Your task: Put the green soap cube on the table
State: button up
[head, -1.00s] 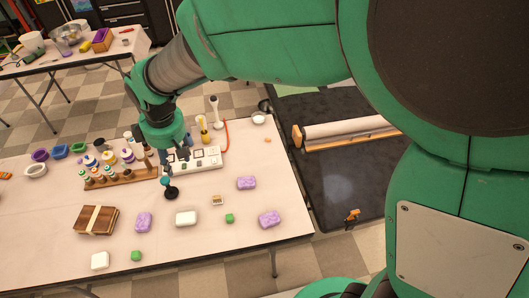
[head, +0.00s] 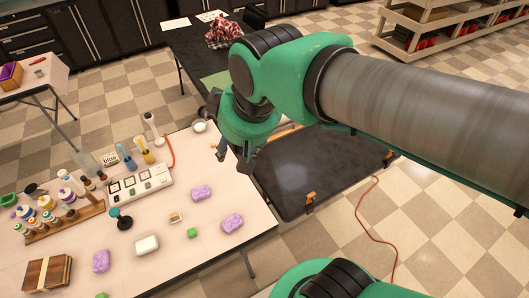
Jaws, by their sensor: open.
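Two small green soap cubes show in the head view. One green cube (head: 192,233) lies on the table between a white soap bar and a purple soap. The other green cube (head: 101,295) is at the bottom edge, partly cut off. The pale table (head: 165,262) stands at the left. My gripper (head: 233,160) is open with nothing seen between its fingers. It is up above the table's right edge, away from both cubes.
Purple soaps (head: 232,223), a white soap bar (head: 146,244), a wooden block (head: 47,272), a bottle rack (head: 65,220) and a white strip (head: 137,187) crowd the table.

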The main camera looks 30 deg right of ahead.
jog(key=s+d+m, duration=0.2)
jog(key=s+d, duration=0.2)
jog(key=s, duration=0.2)
jog(key=shift+d+m+t+h, duration=0.15)
jog(key=shift+m+t+h, duration=0.15)
jog(key=shift+m, duration=0.1)
